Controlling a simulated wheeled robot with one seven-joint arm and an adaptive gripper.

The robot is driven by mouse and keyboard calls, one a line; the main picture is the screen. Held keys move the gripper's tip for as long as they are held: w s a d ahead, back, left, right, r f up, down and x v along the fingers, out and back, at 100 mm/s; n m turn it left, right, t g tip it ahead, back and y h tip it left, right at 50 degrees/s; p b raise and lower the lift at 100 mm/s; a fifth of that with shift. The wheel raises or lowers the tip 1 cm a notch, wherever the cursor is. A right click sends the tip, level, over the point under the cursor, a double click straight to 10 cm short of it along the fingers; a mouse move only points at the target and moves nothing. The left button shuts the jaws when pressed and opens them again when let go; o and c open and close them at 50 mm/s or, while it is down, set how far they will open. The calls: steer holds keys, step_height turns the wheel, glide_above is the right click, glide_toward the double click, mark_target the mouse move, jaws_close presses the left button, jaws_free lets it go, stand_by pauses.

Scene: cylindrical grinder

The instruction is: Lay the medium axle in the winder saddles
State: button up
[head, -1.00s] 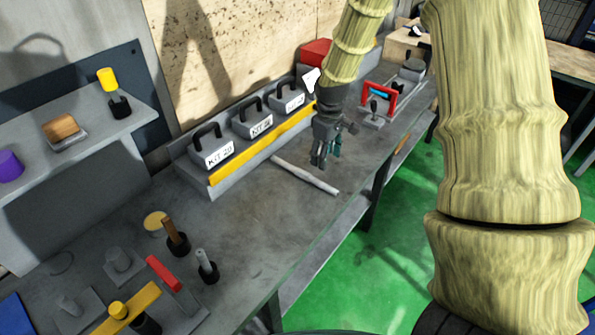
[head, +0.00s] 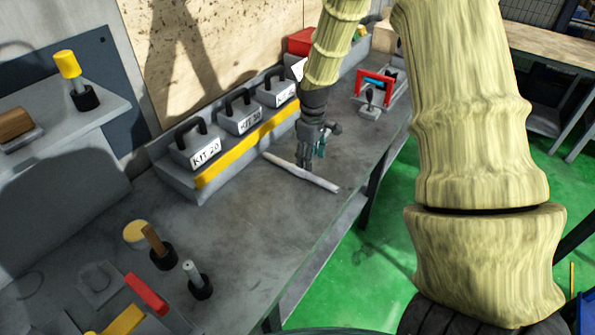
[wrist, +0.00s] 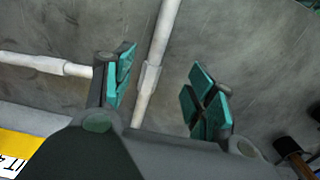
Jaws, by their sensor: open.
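A pale grey stepped rod (head: 322,182), apparently an axle, lies on the bench. My gripper (head: 308,163) points down over its middle in the head view. In the wrist view the open teal-padded fingers (wrist: 163,90) stand on either side of this rod (wrist: 152,78), nearer the left finger; I cannot tell if they touch it. A second pale rod (wrist: 40,64) lies to the left, its end behind the left finger. It is not visible in the head view. Which rod is the medium axle is unclear, and I cannot identify the winder saddles.
Labelled kit cases (head: 240,118) stand behind a yellow strip (head: 247,145) along the back wall. A red-framed fixture (head: 374,76) stands farther along the bench. Upright pegs in black holders (head: 163,255) and a red block (head: 147,293) stand at the near end. Bare bench (head: 235,215) lies between.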

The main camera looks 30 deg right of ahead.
mark_target(310, 174)
step_height(310, 174, down, 2)
steer(key=shift+w+d+f, duration=0.1)
steer(key=shift+f+p, duration=0.3)
steer(key=shift+f, duration=0.2)
steer(key=shift+w+d+f+p, duration=0.1)
steer(key=shift+f+p, duration=0.35)
steer(key=shift+f, duration=0.25)
steer(key=shift+w+d+f+p, duration=0.1)
steer(key=shift+f+p, duration=0.3)
steer(key=shift+f, duration=1.5)
steer(key=shift+a, duration=0.1)
jaws_close()
steer(key=shift+w, duration=0.1)
